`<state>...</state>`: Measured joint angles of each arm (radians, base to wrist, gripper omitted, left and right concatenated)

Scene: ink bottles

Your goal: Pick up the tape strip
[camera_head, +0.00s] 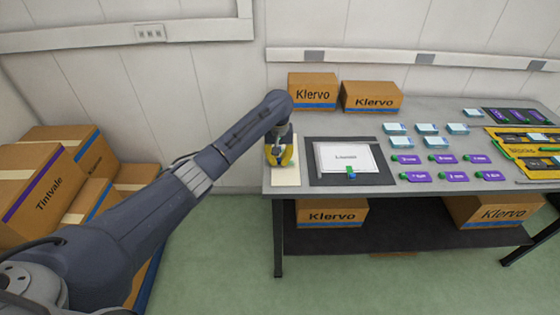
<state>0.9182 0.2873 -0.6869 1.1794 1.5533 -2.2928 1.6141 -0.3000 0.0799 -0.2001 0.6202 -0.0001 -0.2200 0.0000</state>
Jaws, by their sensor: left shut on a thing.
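My left gripper (280,163) is at the left end of the grey table, low over a cream pad (288,178). It points down and is shut. Yellow shows around its fingers. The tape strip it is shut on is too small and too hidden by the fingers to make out. I cannot tell whether the fingers touch the pad. My right gripper is not in view.
A dark mat (390,178) with a white framed sheet (335,158) and a small green-blue piece (351,174) lies right of the gripper. Purple cards (442,159), pale blue boxes (427,128) and yellow trays (530,170) fill the right. Klervo cartons (371,98) stand behind.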

